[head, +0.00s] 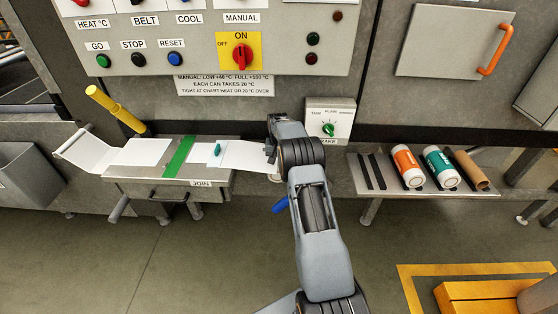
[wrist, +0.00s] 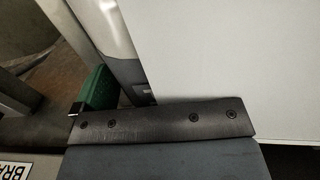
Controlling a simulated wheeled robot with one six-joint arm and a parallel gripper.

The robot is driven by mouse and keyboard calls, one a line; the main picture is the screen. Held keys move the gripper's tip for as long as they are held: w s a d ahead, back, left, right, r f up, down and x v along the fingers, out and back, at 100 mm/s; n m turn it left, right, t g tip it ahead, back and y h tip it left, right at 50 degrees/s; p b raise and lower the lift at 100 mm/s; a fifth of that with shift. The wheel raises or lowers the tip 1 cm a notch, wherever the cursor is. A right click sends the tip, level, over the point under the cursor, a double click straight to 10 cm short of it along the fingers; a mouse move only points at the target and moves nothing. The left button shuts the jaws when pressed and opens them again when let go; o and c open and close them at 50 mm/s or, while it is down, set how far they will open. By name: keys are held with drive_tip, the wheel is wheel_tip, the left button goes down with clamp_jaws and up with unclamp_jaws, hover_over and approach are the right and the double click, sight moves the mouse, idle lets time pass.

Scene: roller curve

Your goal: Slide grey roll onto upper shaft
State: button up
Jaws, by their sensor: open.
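My gripper (head: 272,148) is at the right end of the white sheet (head: 238,155) in the head view, largely hidden by my arm. In the wrist view one dark jaw bar with screws (wrist: 155,122) crosses the lower part, and a broad pale grey surface (wrist: 235,60) fills the right. I cannot tell whether that surface is the grey roll or the sheet. A small pale edge (head: 275,177) shows under my gripper. The upper shaft is not identifiable. My gripper is open; nothing is clearly seen between its jaws.
A brake box (head: 329,116) with a green knob stands just right of my gripper. A shelf (head: 440,193) farther right holds an orange roll (head: 406,165), a teal roll (head: 440,165) and a brown tube (head: 471,169). The join table (head: 213,192) is at left.

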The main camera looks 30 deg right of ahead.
wheel_tip(320, 180, up, 12)
drive_tip(key=shift+w+r+p, duration=0.1)
drive_tip(key=shift+p, duration=0.35)
drive_tip(key=f, duration=0.1)
drive_tip(key=s+f, duration=0.1)
drive_tip(key=f, duration=0.1)
drive_tip(key=shift+s+a+f+n, duration=0.15)
drive_tip(key=shift+f+n, duration=0.15)
drive_tip(key=shift+s+a+f+g, duration=0.15)
drive_tip(key=shift+s+a, duration=0.15)
drive_tip(key=shift+s, duration=0.2)
drive_tip(key=shift+s+a+f+g, duration=0.15)
drive_tip(key=shift+s+a, duration=0.1)
drive_tip(key=shift+s, duration=0.2)
drive_tip(key=s+a+r+n+t+p, duration=0.1)
drive_tip(key=s+a+r+p, duration=0.1)
drive_tip(key=s+a+r, duration=0.4)
drive_tip(key=s+a+r+n+t+p, duration=0.1)
drive_tip(key=s+a+r, duration=0.4)
drive_tip(key=s, duration=0.9)
drive_tip(key=s+a+r+n+t+p, duration=0.2)
drive_tip(key=s+a+r+p, duration=0.3)
drive_tip(key=s+r, duration=0.4)
drive_tip(key=shift+s+a+n, duration=0.65)
drive_tip(key=shift+a+n, duration=0.05)
drive_tip(key=shift+a, duration=0.15)
drive_tip(key=shift+c, duration=0.2)
